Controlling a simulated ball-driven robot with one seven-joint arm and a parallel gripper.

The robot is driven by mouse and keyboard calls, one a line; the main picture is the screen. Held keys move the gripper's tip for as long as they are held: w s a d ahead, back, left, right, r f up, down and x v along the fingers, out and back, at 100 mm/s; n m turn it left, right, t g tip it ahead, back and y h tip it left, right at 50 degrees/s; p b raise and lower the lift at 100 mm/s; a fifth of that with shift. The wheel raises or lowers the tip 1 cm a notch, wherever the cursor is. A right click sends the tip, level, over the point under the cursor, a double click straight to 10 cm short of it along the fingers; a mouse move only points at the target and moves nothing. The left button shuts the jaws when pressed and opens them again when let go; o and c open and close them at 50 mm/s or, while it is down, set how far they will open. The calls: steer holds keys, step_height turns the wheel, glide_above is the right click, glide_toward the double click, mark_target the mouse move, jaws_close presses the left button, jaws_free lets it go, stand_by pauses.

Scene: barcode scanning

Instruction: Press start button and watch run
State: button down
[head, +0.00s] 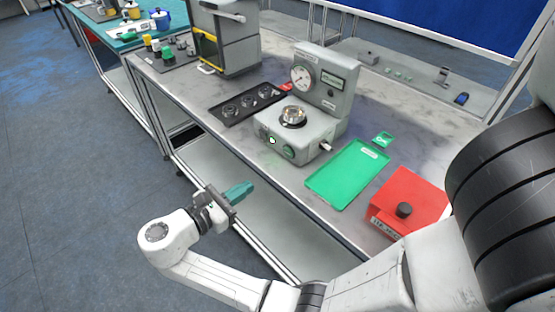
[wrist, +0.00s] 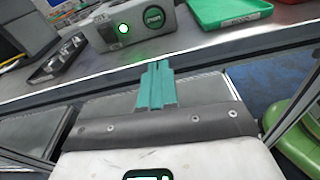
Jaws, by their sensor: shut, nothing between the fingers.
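A grey test machine (head: 318,80) stands on the bench, with a dial gauge (head: 301,78) and a small display on its upright back. A metal ring-shaped part (head: 293,116) sits on its base. The base's front face has a bright green round light (head: 272,140) and a darker green button (head: 289,152) with pale lettering too small to read surely. In the wrist view the light (wrist: 123,28) and button (wrist: 154,17) show beyond the fingertips. My gripper (head: 247,187) is shut and empty, its teal fingers together, in front of the bench edge, apart from the machine.
A black tray (head: 233,116) with several round parts lies left of the machine. A green tray (head: 345,172) and a red box (head: 415,190) with a black knob lie to its right. A grey machine with a yellow frame (head: 205,48) stands farther back. Bare floor lies left.

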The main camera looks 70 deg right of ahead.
steer(key=shift+w+a+r+n+g+h, duration=0.4)
steer(key=shift+w+a+r+n+h, duration=0.1)
steer(key=shift+w+a+r, duration=0.15)
steer(key=shift+s, duration=0.1)
steer(key=p, duration=0.3)
glide_toward(287, 153)
steer(key=x, duration=0.7)
stand_by(0.3)
